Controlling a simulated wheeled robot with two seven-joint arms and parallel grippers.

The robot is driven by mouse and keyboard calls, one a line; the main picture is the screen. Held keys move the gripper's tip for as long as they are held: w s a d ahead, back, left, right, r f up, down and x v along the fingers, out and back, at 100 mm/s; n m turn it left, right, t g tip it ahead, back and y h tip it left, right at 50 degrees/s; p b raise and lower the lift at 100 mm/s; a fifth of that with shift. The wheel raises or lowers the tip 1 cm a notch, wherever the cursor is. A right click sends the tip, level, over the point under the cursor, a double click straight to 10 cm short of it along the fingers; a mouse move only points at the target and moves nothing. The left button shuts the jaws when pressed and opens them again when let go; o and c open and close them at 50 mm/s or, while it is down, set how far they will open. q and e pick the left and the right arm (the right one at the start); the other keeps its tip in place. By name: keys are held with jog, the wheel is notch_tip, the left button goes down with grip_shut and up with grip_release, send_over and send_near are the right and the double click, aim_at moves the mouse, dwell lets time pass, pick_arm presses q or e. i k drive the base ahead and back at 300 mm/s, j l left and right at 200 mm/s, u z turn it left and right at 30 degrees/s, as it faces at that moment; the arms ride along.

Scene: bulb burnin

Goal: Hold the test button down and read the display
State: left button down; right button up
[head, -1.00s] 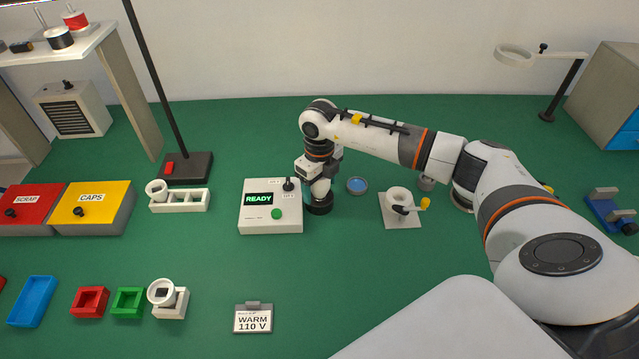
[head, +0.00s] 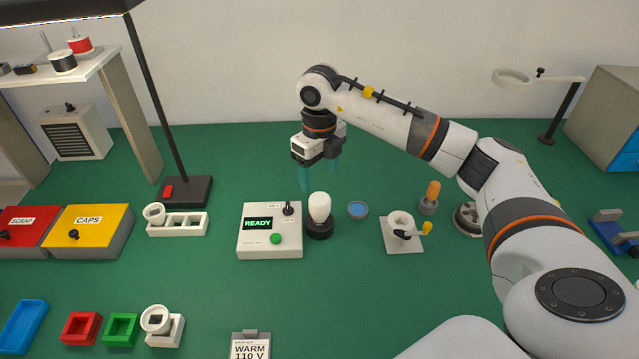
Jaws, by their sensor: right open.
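The test box (head: 252,246) is a white unit on the green mat. Its display (head: 258,224) reads READY in green letters. The green test button (head: 275,239) sits on its lower right, and a black toggle lever (head: 288,208) stands at its upper right. A white bulb (head: 319,206) stands upright in a black round socket (head: 320,229) just right of the box. My right gripper (head: 319,178) is open and empty above and behind the bulb, its teal fingers apart, touching neither bulb nor box. My left gripper is not in view.
A WARM 110 V card (head: 250,345) is in front. A lamp post (head: 158,90) stands behind left. The mat between box and card is clear.

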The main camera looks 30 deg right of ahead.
aim_at(276, 238)
jog(key=k+j, duration=1.2)
jog(key=k, duration=0.1)
